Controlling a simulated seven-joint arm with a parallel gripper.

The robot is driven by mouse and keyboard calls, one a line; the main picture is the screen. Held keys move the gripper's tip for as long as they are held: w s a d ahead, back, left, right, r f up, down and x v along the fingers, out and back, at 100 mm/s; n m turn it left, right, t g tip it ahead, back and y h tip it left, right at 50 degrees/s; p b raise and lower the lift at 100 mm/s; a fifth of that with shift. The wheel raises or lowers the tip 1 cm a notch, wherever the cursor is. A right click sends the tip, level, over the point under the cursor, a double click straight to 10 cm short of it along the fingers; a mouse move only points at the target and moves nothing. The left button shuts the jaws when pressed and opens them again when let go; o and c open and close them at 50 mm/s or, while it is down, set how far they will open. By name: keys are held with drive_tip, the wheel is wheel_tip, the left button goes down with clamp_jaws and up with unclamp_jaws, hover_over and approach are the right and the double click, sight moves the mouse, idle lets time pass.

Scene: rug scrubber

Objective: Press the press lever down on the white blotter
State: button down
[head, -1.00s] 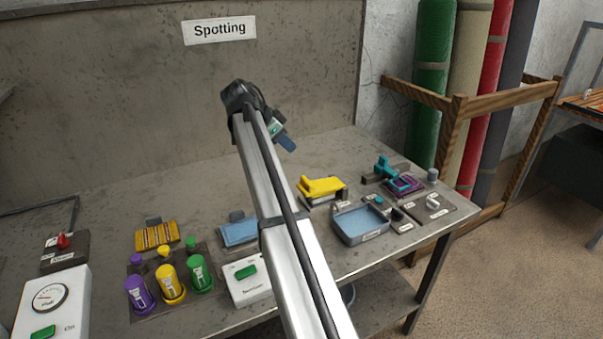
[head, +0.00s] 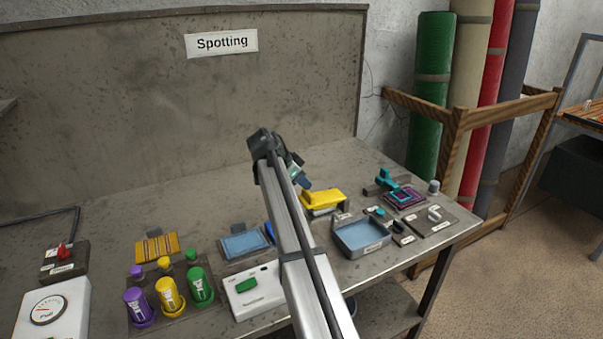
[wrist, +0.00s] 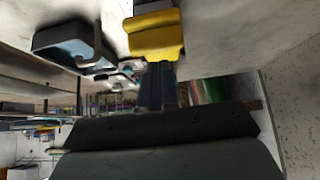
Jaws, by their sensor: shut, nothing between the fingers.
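The yellow press lever (head: 322,197) stands on the bench right of the middle, over a pale base that looks like the white blotter (head: 312,212). My arm partly hides the area left of it. My gripper (head: 305,183) is shut and empty, just to the upper left of the lever. In the wrist view the shut fingers (wrist: 157,85) point at the yellow lever (wrist: 155,35), with their tips close to its edge. I cannot tell whether they touch. The blotter's surface is mostly hidden.
A blue-lined tray (head: 362,238) sits just right of the lever. A teal and purple device (head: 402,196) stands farther right. A white switch box (head: 256,290) and several coloured bottles (head: 170,297) stand left of my arm. The bench's back is clear.

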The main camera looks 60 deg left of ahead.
sight(306, 195)
drive_tip(key=shift+s+f, duration=0.1)
drive_tip(key=shift+f, duration=0.45)
drive_tip(key=shift+s+f, duration=0.2)
drive_tip(key=shift+f, duration=0.3)
drive_tip(key=shift+s+f, duration=0.15)
drive_tip(key=shift+f, duration=0.3)
drive_tip(key=w+r+v, duration=0.1)
drive_tip(key=w+v, duration=0.1)
drive_tip(key=v, duration=1.1)
drive_tip(key=shift+r, duration=0.5)
drive_tip(key=shift+s, duration=0.1)
